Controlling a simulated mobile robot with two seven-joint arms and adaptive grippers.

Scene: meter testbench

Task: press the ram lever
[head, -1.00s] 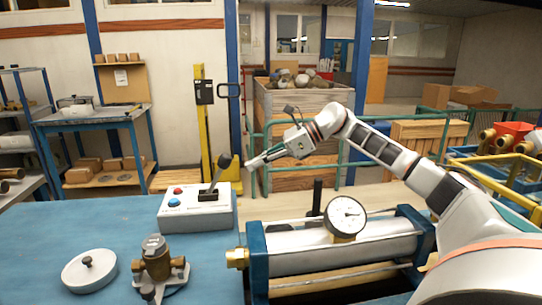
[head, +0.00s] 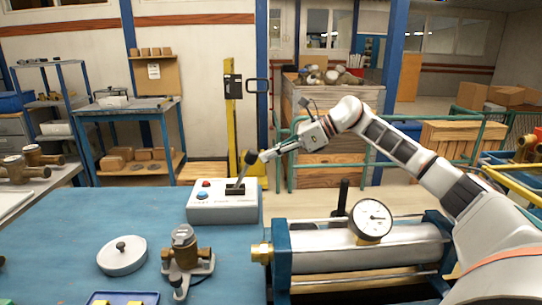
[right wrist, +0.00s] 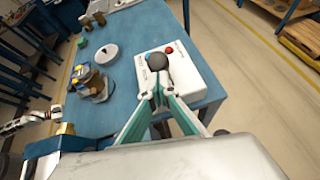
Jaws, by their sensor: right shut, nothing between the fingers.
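The ram lever (head: 241,172) stands on a light grey control box (head: 222,214) with a red and a blue button. It has a dark round knob and a thin shaft, and tilts up to the right in the head view. My right gripper (head: 266,155) is shut and empty, its fingertips right at the knob. In the right wrist view the knob (right wrist: 157,61) sits just beyond the closed fingertips (right wrist: 160,88); whether they touch cannot be told. The knob hides most of the shaft there. My left gripper is not in the head view.
A clamped cylinder (head: 390,250) with a pressure gauge (head: 372,219) lies right of the box. A brass meter (head: 186,253) and a white round lid (head: 122,256) are on the blue bench (head: 90,225). The bench left of the box is clear.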

